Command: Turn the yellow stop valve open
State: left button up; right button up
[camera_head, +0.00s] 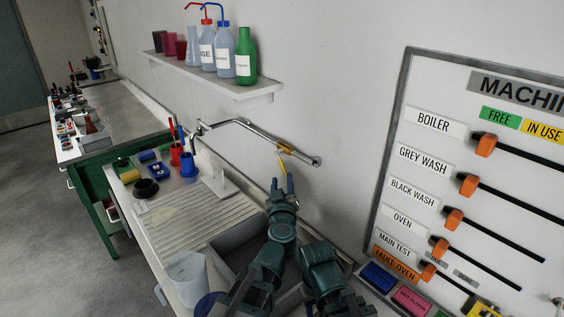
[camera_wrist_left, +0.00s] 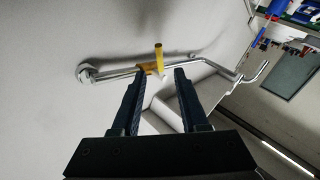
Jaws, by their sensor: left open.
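The yellow stop valve (camera_head: 285,148) sits on a metal pipe (camera_head: 250,128) fixed to the wall above the sink. Its yellow lever (camera_head: 283,163) points down and toward the left gripper in the head view. In the left wrist view, the yellow valve body (camera_wrist_left: 147,69) wraps the pipe and the lever (camera_wrist_left: 159,56) sticks out from it. My left gripper (camera_head: 283,182) is open, just below the lever. In the left wrist view, the lever appears between the lines of the two fingertips (camera_wrist_left: 159,72), seemingly beyond them; contact cannot be told.
A sink basin (camera_head: 238,238) with a ribbed drainboard (camera_head: 195,225) lies below. A shelf (camera_head: 215,77) with bottles is above left. A machine board (camera_head: 480,185) with orange sliders stands at right. Red and blue cups (camera_head: 188,165) stand left of the pipe.

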aim_at(282, 165)
pick_arm(q)
jog(key=w, duration=0.7)
jog(key=w+a, duration=0.1)
jog(key=w, duration=0.3)
jog(key=shift+w, duration=0.3)
grip_shut()
jog(key=shift+s, duration=0.1)
dwell(0.7)
